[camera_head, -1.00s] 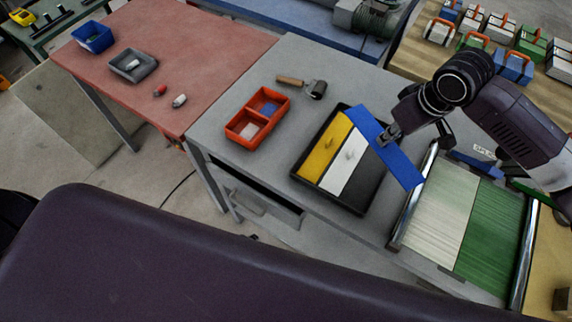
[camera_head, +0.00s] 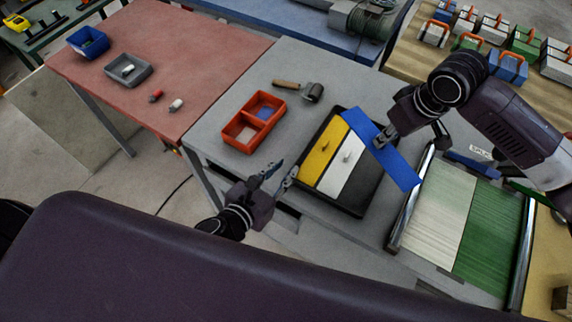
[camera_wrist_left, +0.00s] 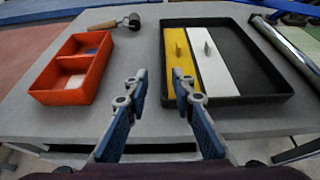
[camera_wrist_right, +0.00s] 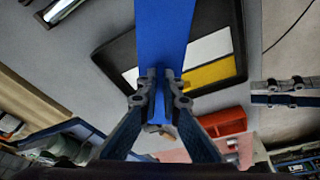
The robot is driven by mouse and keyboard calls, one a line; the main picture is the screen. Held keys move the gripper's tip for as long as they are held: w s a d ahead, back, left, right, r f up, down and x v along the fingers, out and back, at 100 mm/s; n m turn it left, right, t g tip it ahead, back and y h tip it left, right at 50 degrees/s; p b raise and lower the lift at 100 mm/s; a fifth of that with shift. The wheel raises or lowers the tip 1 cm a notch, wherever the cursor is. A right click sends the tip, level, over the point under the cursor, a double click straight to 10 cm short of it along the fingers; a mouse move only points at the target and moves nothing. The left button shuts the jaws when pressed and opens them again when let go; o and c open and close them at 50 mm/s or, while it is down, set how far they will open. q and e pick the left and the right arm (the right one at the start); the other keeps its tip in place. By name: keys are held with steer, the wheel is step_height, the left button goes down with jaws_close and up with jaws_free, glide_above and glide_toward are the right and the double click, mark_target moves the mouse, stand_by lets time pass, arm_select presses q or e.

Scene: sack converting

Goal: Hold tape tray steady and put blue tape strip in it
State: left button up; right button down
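The black tape tray (camera_head: 357,207) lies on the grey table and holds a yellow strip (camera_head: 325,151) and a white strip (camera_head: 341,172) side by side, each with a small upright tab. My right gripper (camera_head: 381,142) is shut on the blue tape strip (camera_head: 403,172), which hangs slanted over the tray's empty right part. The strip also shows between the fingers in the right wrist view (camera_wrist_right: 162,35). My left gripper (camera_head: 281,173) is open and empty by the tray's near left edge. In the left wrist view its fingers (camera_wrist_left: 157,95) point at the tray's near wall (camera_wrist_left: 230,98).
An orange divided bin (camera_head: 254,121) and a roller (camera_head: 312,91) with a wooden handle lie left of the tray. A metal-railed bed with white and green sheets (camera_head: 450,225) is on the right. A red table (camera_head: 190,60) adjoins at left.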

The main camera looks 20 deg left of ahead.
arm_select(q)
steer(key=shift+w+d, duration=0.1)
steer(key=shift+w, duration=0.25)
steer(key=x, duration=1.1)
steer(key=shift+w+d, duration=0.1)
steer(key=shift+w, duration=0.05)
jaws_close()
stand_by(0.6)
